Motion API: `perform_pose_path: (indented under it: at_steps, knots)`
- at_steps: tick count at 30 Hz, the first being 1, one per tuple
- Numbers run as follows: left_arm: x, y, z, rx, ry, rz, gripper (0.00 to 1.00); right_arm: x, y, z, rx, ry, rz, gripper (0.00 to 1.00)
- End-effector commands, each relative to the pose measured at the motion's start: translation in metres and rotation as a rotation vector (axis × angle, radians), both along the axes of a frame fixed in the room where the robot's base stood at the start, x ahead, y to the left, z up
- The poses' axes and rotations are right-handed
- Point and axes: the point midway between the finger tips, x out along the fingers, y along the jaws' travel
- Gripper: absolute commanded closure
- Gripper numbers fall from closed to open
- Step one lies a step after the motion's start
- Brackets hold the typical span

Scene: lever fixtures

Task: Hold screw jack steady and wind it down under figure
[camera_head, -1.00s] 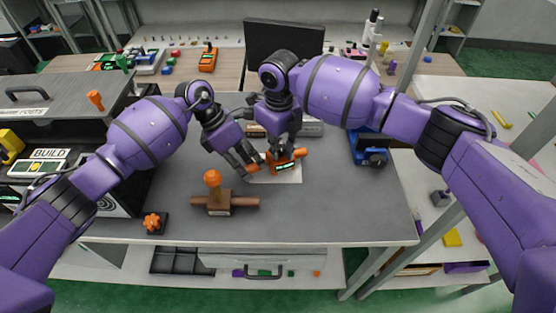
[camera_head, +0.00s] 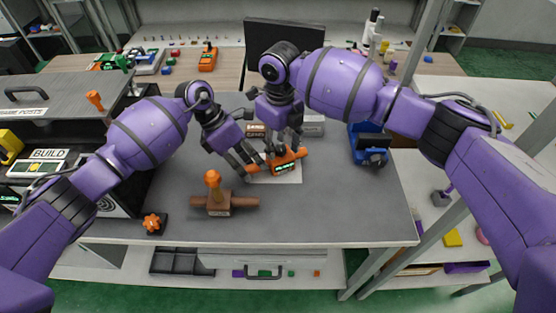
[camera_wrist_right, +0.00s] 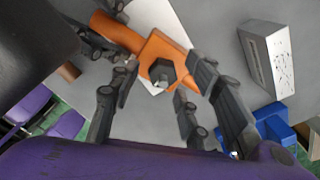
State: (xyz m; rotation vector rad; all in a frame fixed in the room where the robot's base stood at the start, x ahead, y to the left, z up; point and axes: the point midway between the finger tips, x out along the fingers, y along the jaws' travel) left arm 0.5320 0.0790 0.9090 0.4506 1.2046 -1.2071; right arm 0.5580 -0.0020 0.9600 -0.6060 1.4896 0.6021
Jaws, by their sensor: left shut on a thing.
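The screw jack is an orange body (camera_head: 287,167) with a small lit green display on its front, whose figures are too small to read. It lies over a white sheet on the grey table. My left gripper (camera_head: 249,163) is shut on its left end. A dark hex screw head (camera_wrist_right: 162,73) sits on top of the orange body in the right wrist view. My right gripper (camera_wrist_right: 152,104) is open, with its fingers apart on either side of the screw head; I see gaps between them and it. In the head view it is above the jack (camera_head: 279,142).
A brown wooden piece with an orange knob (camera_head: 218,203) lies in front of the jack. An orange star knob (camera_head: 153,222) is at the table's front left. A blue device (camera_head: 369,147) stands to the right. The table's right front is clear.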

Motion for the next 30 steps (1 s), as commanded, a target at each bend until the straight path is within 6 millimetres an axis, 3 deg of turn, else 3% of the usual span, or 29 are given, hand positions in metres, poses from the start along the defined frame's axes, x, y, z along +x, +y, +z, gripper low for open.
perform_pose_path:
  at_steps: [7,19,23,30]
  knots:
    - [-0.003,-0.001,-0.005,0.002,0.008,-0.002,1.0,0.001,0.0,0.024,0.002,-0.001,0.0,0.58]
    - [-0.003,-0.001,-0.006,0.002,0.008,-0.002,1.0,0.003,-0.002,0.029,-0.004,-0.007,-0.016,0.58]
    - [-0.003,-0.001,-0.006,0.003,0.008,-0.002,1.0,0.003,-0.003,0.029,-0.008,-0.009,-0.149,0.58]
    - [-0.003,-0.001,-0.006,0.003,0.008,-0.002,1.0,0.002,-0.003,0.028,-0.005,-0.009,-0.599,0.58]
